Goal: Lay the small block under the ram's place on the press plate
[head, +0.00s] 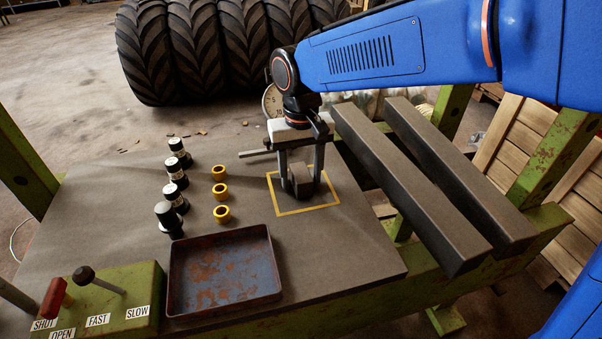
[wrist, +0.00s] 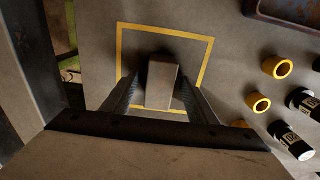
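The small block (head: 301,180) is a grey-brown piece between the fingers of my gripper (head: 301,172). It also shows in the wrist view (wrist: 162,82), with one finger of my gripper (wrist: 160,92) close along each side. My gripper points down and looks shut on the block. The block is inside a yellow outlined square (head: 278,203) on the grey plate (head: 345,240), at or just above the surface; a small gap below cannot be ruled out. The outline also shows in the wrist view (wrist: 165,29). I cannot make out a ram.
Several yellow rings (head: 221,213) and black cylinders with white bands (head: 173,196) stand left of the square. A rusty tray (head: 225,270) is in front. A green lever box (head: 118,295) is at front left. Two dark beams (head: 410,190) lie close on the right.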

